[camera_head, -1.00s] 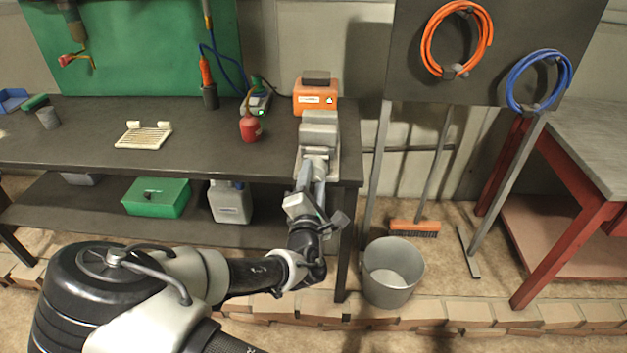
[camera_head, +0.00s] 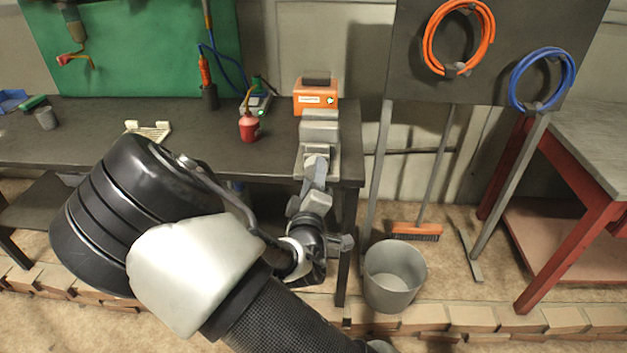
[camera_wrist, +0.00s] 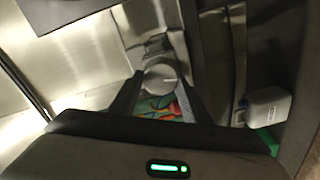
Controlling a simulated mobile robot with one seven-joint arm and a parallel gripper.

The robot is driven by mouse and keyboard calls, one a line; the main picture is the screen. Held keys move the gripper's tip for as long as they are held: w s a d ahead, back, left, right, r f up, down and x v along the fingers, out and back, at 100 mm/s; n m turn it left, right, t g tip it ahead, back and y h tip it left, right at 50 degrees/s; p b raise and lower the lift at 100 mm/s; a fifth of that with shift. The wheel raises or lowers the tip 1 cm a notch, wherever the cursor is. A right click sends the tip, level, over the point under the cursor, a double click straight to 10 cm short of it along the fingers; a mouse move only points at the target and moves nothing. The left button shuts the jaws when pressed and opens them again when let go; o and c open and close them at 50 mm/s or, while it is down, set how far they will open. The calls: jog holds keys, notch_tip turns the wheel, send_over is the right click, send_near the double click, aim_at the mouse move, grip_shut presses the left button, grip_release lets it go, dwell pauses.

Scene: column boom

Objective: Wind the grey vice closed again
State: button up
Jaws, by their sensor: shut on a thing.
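The grey vice (camera_head: 319,130) stands on the right end of the dark workbench, its front facing me. My gripper (camera_head: 316,182) is at the front of the vice, just past the bench's front edge. In the wrist view, my gripper's two dark fingers (camera_wrist: 159,92) are on either side of a round grey knob-like end of the vice's screw (camera_wrist: 160,78) and shut on it. The vice's handle bar cannot be made out clearly, and neither can the gap between its jaws.
An orange box (camera_head: 316,98) stands behind the vice, and a red oil can (camera_head: 249,128) to its left. A grey bucket (camera_head: 392,278) is on the floor right of my forearm. A white jug (camera_wrist: 268,107) shows in the wrist view.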

jog(key=shift+w+d+r+m+b, duration=0.15)
jog(key=shift+m+b, duration=2.5)
jog(key=shift+m, duration=5.65)
jog(key=shift+s+d+f+m+b, duration=0.1)
jog(key=shift+m+b, duration=2.5)
jog(key=shift+m, duration=6)
jog(key=o, duration=1)
jog(key=shift+o, duration=0.2)
